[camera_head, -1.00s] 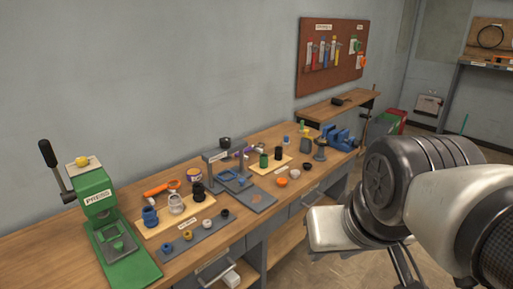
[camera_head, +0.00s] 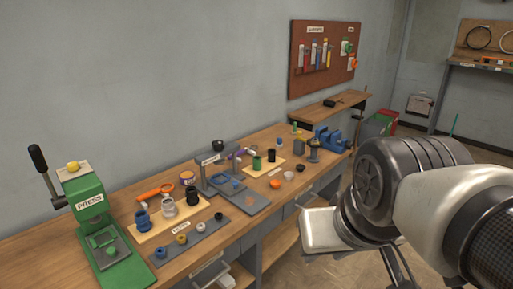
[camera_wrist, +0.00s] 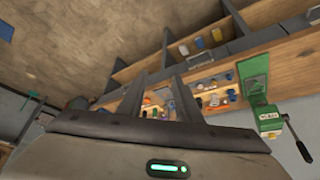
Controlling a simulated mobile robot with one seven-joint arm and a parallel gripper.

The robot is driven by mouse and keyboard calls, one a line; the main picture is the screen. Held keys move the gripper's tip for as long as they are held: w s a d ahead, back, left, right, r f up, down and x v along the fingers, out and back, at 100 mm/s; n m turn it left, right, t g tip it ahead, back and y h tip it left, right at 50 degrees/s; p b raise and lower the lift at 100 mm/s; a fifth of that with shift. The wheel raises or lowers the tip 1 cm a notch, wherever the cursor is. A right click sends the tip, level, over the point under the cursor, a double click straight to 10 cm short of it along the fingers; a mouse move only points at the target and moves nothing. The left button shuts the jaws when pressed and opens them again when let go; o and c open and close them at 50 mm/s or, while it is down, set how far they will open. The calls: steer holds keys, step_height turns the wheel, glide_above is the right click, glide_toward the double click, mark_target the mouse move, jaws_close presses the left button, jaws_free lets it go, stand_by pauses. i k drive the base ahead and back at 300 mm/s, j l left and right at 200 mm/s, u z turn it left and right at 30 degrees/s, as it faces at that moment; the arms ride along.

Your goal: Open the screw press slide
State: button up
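A grey frame with a black knob on top and a small label (camera_head: 209,159) stands mid-bench in the head view; its lettering is too small to read. I cannot tell whether this plate is the slide. A green press marked PRESS (camera_head: 88,197) stands at the bench's left end; it also shows in the wrist view (camera_wrist: 269,120). My gripper (camera_wrist: 160,78) has two dark fingers apart with nothing between them, away from the bench items.
The wooden bench (camera_head: 25,243) carries a board with blue, white and black parts (camera_head: 168,207), a grey strip of small rings (camera_head: 188,240) and a blue vise (camera_head: 331,139). A pegboard (camera_head: 322,85) hangs behind. Open floor lies right of the bench.

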mark_target(226, 183)
steer(key=i+j+u, duration=0.1)
steer(key=i, duration=0.35)
steer(key=i+j+u, duration=0.1)
steer(key=i+j, duration=0.15)
steer(key=i, duration=0.2)
